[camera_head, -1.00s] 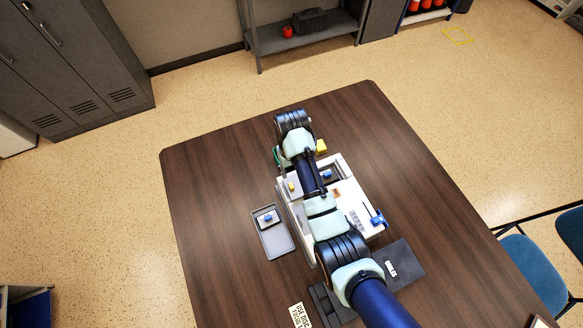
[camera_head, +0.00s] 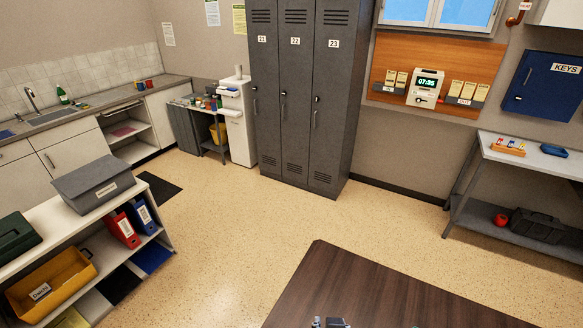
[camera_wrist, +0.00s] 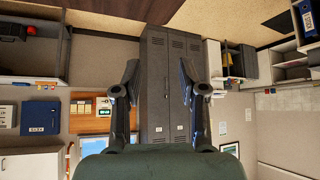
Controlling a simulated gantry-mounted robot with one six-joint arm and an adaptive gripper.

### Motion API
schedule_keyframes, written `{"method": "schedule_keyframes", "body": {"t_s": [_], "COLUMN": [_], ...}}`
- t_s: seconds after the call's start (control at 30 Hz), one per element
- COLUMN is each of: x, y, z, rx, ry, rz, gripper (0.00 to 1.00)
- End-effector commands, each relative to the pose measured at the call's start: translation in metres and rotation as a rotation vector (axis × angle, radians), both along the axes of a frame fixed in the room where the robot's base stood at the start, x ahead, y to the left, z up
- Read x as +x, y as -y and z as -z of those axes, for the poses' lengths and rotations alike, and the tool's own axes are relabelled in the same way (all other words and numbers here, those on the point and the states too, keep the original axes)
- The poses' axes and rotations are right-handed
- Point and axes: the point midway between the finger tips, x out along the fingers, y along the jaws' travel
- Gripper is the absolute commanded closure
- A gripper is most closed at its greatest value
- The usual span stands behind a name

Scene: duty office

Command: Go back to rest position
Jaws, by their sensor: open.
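My gripper (camera_wrist: 160,88) shows in the wrist view with its two dark fingers spread wide apart. Nothing is between the fingers; the grey lockers (camera_wrist: 163,70) appear far behind the gap. The wrist picture is upside down, with the floor at the top. In the head view only a small dark part shows at the bottom edge, over the brown table (camera_head: 375,290); I cannot tell which part it is. The tray and the white box on the table are out of view now.
The visible far corner of the table is bare. Open floor (camera_head: 235,225) lies between it and the lockers. A shelf unit (camera_head: 105,240) with binders stands at left, a grey rack (camera_head: 500,215) at right. A blue key cabinet (camera_head: 543,85) hangs on the wall.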

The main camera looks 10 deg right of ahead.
Motion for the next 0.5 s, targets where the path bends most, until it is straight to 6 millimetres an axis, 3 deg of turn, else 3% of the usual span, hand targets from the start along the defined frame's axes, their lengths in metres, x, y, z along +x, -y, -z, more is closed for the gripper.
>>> {"method": "schedule_keyframes", "body": {"t_s": [0.03, 0.1, 0.27, 0.3, 0.5], "x": [-0.005, -0.015, -0.052, -0.052, -0.05], "y": [-0.03, -0.065, -0.13, -0.13, -0.126], "z": [-0.02, -0.048, -0.11, -0.14, -0.215], "rx": [-0.014, -0.027, -0.028, -0.028, -0.031], "ry": [0.076, 0.18, 0.396, 0.404, 0.396], "rz": [-0.052, -0.115, -0.241, -0.24, -0.233], "gripper": [0.58, 0.58, 0.58, 0.58, 0.58]}}
